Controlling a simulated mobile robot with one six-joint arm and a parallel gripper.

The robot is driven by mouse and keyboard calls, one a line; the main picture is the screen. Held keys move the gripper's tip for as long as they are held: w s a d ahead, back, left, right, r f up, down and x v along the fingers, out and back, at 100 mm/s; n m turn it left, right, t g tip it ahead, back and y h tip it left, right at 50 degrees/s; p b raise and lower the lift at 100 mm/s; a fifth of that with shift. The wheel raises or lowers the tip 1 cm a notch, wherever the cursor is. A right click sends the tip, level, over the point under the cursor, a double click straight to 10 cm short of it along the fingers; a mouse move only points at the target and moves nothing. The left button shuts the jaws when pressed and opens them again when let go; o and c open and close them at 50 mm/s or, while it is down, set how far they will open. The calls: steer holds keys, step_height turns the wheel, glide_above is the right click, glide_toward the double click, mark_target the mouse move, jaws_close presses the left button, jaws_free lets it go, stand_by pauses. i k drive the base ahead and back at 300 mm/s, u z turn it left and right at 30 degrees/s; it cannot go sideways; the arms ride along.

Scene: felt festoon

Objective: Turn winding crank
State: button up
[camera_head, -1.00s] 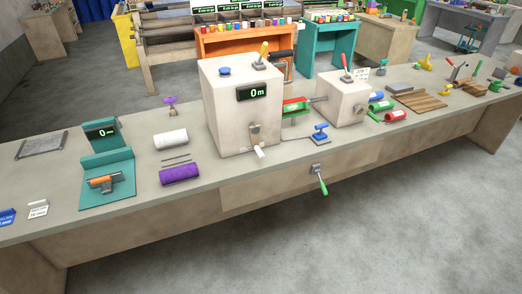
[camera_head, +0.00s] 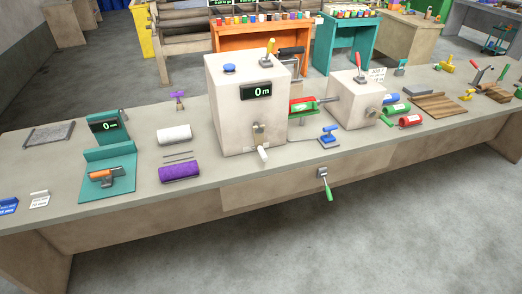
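A large beige box (camera_head: 230,115) stands on the long bench, with a display (camera_head: 263,91) reading 0 m. Low on its front is a metal crank fitting (camera_head: 259,132) with a white handle (camera_head: 263,154) hanging down and forward. A second crank-like lever with a green handle (camera_head: 328,191) hangs from the bench's front face. The frames do not make clear which one is the winding crank. Both stand free, with nothing touching them. My gripper is not in view.
The bench (camera_head: 110,225) also bears a white roll (camera_head: 174,134), a purple roll (camera_head: 179,172), a teal stand (camera_head: 108,158), a smaller beige box (camera_head: 352,100) and a blue-handled piece (camera_head: 328,138). The grey floor in front (camera_head: 400,235) is clear.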

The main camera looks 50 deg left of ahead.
mark_target(259, 129)
steer(key=u, duration=3.7)
steer(key=i, duration=0.7)
steer(key=z, duration=0.2)
